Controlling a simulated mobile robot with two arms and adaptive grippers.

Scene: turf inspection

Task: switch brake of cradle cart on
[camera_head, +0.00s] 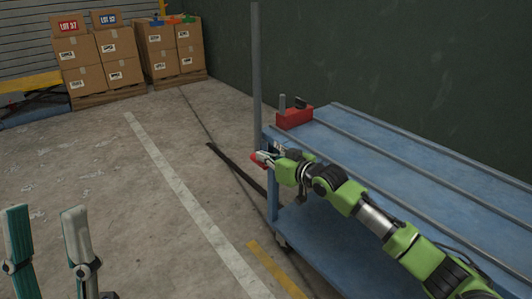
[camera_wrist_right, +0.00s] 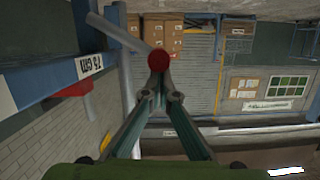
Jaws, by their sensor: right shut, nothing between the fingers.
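The blue cradle cart (camera_head: 345,140) fills the right of the head view, with a grey post at its near corner. My right gripper (camera_head: 266,159) is shut beside that corner, just outside the cart's edge. A red tip shows at its fingers there. In the right wrist view a round red knob (camera_wrist_right: 158,59) sits right at the closed fingertips of my right gripper (camera_wrist_right: 158,80). A grey bar (camera_wrist_right: 115,32) runs from the upper left towards the knob. I cannot tell whether the fingers touch it. My left gripper (camera_head: 47,212) is open and empty at the lower left.
A red block (camera_head: 294,118) with dark upright parts sits on the cart's far corner. Stacked boxes (camera_head: 110,55) stand on pallets at the back left. The concrete floor left of the cart is clear, with a white painted line (camera_head: 175,180). A dark green wall stands behind the cart.

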